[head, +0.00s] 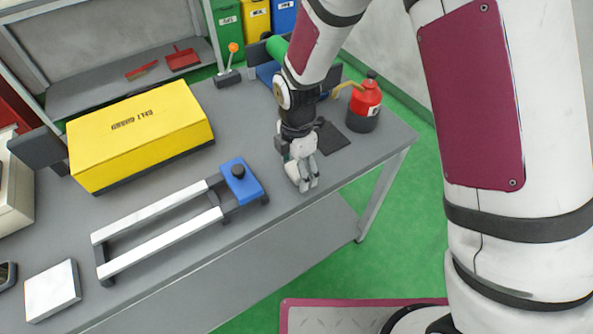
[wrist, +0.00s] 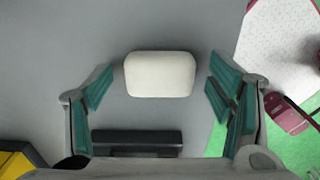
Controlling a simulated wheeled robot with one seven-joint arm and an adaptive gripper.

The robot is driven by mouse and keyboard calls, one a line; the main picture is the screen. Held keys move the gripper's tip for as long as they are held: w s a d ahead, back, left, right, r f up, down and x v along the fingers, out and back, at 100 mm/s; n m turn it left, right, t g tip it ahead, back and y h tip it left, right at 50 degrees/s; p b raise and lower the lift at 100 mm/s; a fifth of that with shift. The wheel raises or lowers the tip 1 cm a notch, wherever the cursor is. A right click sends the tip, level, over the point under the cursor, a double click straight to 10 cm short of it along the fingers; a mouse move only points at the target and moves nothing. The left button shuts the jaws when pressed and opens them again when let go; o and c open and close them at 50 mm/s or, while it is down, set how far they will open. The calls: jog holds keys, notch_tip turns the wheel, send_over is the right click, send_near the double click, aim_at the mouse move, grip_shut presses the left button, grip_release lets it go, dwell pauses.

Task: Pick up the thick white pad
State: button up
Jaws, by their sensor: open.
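The thick white pad (wrist: 160,75) shows in the wrist view as a cream-white block with rounded corners, lying on the grey bench top. It sits centred between my two teal-padded fingers, a little beyond their tips, with clear gaps on both sides. My gripper (wrist: 158,92) is open and empty. In the head view my gripper (head: 307,184) points down over the bench near its front right edge. There I cannot clearly tell the pad apart from the pale gripper parts.
A blue-ended rail frame (head: 240,182) and a yellow box (head: 140,130) stand left of my gripper. A red and black can (head: 364,105) stands behind right, near a dark mat (head: 331,138). A square white block (head: 52,290) lies far left.

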aim_at(296, 168)
jog(key=shift+c, duration=0.6)
jog(key=c, duration=0.9)
jog(key=shift+r, duration=0.1)
jog(key=shift+r, duration=0.55)
notch_tip(296, 168, up, 2)
jog(key=shift+r, duration=0.2)
jog(key=s+d+r, duration=0.1)
jog(key=s+d, duration=0.3)
jog(key=s, duration=1.1)
jog(key=w+d+m, duration=0.5)
jog(key=m, duration=0.3)
jog(key=w+d+r+m+p, duration=0.1)
jog(key=w+d+m, duration=0.4)
jog(key=m, duration=0.3)
jog(key=w+d+r+m+p, duration=0.1)
jog(key=w+d+m, duration=0.5)
jog(key=w+m, duration=0.1)
jog(key=shift+w+m, duration=0.1)
jog(key=shift+m, duration=0.8)
